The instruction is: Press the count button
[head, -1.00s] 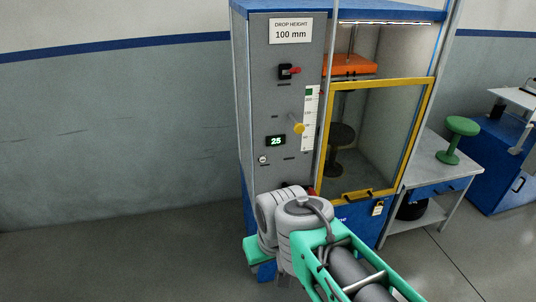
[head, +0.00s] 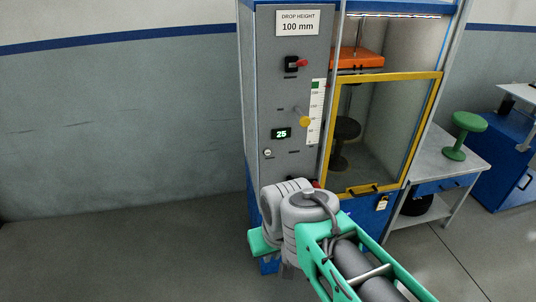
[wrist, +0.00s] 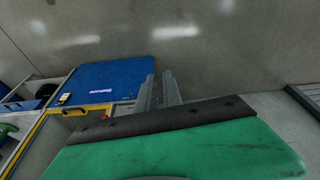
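The test machine's grey control panel (head: 288,90) stands ahead in the head view. It carries a lit display (head: 281,133) reading 25. A small round pale button (head: 268,152) sits below and left of the display; its label is too small to read, so I cannot tell if it is the count button. My gripper (wrist: 159,80) shows in the wrist view as two grey fingers with a narrow gap and nothing between them. In the head view my arm hides the fingers. They are low, in front of the machine and apart from the button.
The panel also has a red-tipped switch (head: 297,64) and a yellow knob (head: 305,121). A yellow-framed guard door (head: 373,189) closes the bay to the right. A side table (head: 462,166) with a green stool model (head: 465,131) stands further right. The floor at left is clear.

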